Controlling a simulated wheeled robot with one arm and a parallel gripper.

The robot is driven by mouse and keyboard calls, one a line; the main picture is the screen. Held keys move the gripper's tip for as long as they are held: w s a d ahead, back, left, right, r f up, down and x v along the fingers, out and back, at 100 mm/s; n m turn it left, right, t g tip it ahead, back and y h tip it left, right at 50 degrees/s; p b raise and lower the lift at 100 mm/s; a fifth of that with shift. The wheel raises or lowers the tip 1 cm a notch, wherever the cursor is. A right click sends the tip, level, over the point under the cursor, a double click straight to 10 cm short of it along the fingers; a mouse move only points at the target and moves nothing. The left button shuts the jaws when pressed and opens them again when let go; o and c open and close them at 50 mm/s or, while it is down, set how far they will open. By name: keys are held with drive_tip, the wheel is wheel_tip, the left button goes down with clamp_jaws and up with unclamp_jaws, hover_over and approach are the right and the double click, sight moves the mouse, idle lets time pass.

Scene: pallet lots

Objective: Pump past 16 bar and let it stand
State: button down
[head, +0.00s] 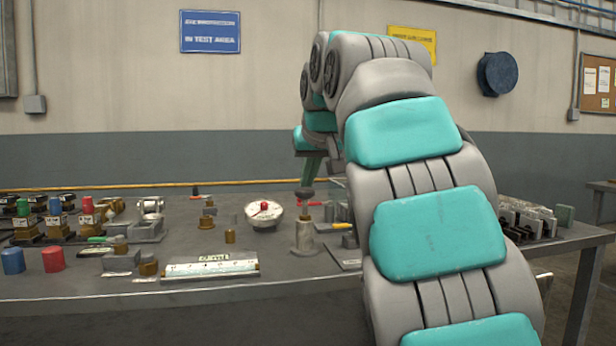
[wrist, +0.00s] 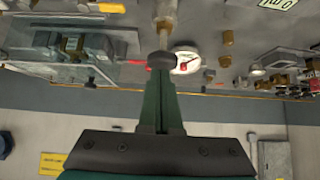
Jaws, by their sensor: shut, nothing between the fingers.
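The hand pump (head: 303,236) is an upright metal post with a dark round knob (head: 304,193) on top, standing on the bench. My gripper (head: 309,181) is shut and empty, pointing down just above the knob. In the wrist view, which is upside down, the shut green fingers (wrist: 160,82) end at the dark knob (wrist: 161,60); I cannot tell whether they touch it. A round white gauge (head: 265,218) with a red part in its middle lies left of the pump. It also shows in the wrist view (wrist: 190,65). Its reading is too small to make out.
A flat scale plate (head: 210,268) lies at the bench's front. Red (head: 53,259) and blue (head: 13,261) cylinders and several capped blocks stand at the left. Grey fittings (head: 525,218) sit at the right. My arm hides part of the bench right of the pump.

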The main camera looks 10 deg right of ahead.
sight(308, 196)
drive_tip(key=shift+f, duration=0.15)
wheel_tip(308, 196, down, 4)
drive_tip(key=b, duration=0.2)
drive_tip(key=shift+r+b, duration=0.25)
drive_tip(key=shift+b, duration=0.05)
drive_tip(key=w+r+p+v, duration=0.2)
drive_tip(key=p+v, duration=0.2)
drive_tip(key=v, duration=0.9)
drive_tip(key=shift+r, duration=0.1)
idle(0.3)
